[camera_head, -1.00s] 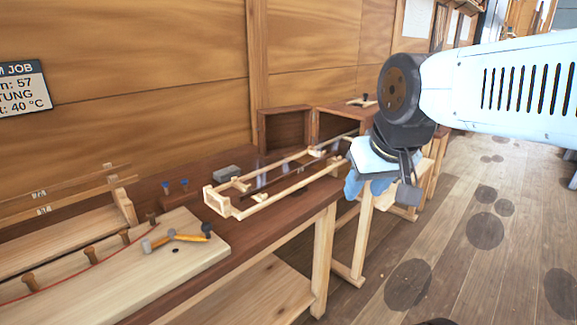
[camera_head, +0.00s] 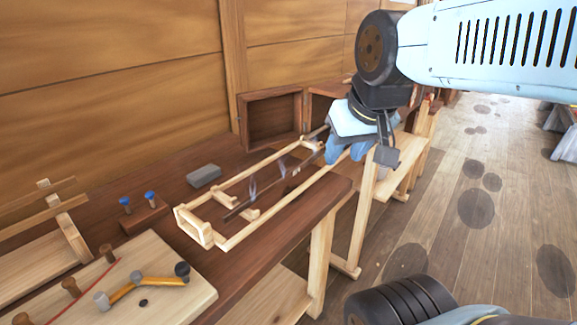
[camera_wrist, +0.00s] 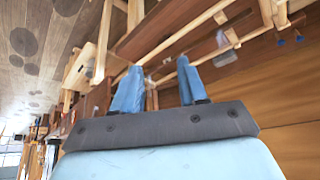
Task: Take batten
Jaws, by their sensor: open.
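A thin dark batten (camera_head: 262,194) lies lengthwise inside a pale wooden frame (camera_head: 222,243) on the brown bench in the head view. It rests across small pale supports, and faint wisps like steam rise along it. Its far end runs towards my gripper and is partly hidden there. My gripper (camera_head: 347,152) is over the far right end of the frame, with blue fingers pointing down. In the wrist view my gripper (camera_wrist: 159,66) has its two blue fingers spread apart, with nothing held between them. Pale rails show beyond the fingers; the batten is hard to pick out there.
A grey block (camera_head: 203,176) lies behind the frame. A holder with two blue-topped pegs (camera_head: 144,213) stands left. A pale board (camera_head: 175,285) with an orange-handled tool (camera_head: 140,287) is at front left. An open wooden box (camera_head: 272,119) stands at the back. Floor (camera_head: 500,250) is free at right.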

